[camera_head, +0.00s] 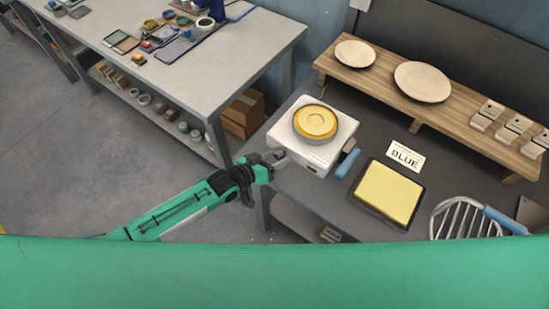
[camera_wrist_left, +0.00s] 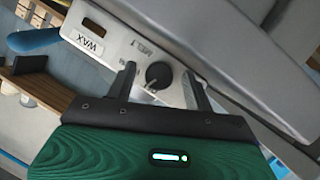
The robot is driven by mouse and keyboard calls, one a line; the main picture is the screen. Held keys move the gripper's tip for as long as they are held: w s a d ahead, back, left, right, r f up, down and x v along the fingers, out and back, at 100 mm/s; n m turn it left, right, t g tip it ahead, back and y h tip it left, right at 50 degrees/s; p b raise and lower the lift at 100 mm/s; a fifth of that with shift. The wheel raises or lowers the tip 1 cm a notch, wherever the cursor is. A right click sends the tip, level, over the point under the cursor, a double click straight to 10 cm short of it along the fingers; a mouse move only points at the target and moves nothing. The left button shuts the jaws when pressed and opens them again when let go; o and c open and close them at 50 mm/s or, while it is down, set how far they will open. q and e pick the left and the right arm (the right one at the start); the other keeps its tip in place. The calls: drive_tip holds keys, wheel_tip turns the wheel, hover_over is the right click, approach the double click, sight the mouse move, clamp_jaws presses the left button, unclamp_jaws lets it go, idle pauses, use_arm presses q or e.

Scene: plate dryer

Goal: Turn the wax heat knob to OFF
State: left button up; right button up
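The wax heater (camera_head: 300,151) is a white box on the dark table, with a round pan of yellow wax (camera_head: 315,122) on top. Its front panel (camera_wrist_left: 121,45) shows in the left wrist view with a WAX label and the word MELT. The round dark heat knob (camera_wrist_left: 159,75) is on this panel; it is not clear in the head view. My left gripper (camera_head: 281,158) is at the heater's front left. In the left wrist view my left gripper (camera_wrist_left: 159,71) is open, one finger on each side of the knob, with gaps showing. My right gripper is out of view.
A blue-handled tool (camera_head: 347,162) lies right of the heater, beside a yellow pad in a dark tray (camera_head: 363,202) and a BLUE card (camera_head: 405,157). A wooden shelf (camera_head: 450,115) with plates is behind.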

use_arm(q)
drive_tip(key=b+v, duration=0.3)
drive_tip(key=v, duration=1)
drive_tip(key=shift+s+a+r, duration=0.15)
drive_tip(key=shift+s+a, duration=0.1)
drive_tip(key=shift+s, duration=0.05)
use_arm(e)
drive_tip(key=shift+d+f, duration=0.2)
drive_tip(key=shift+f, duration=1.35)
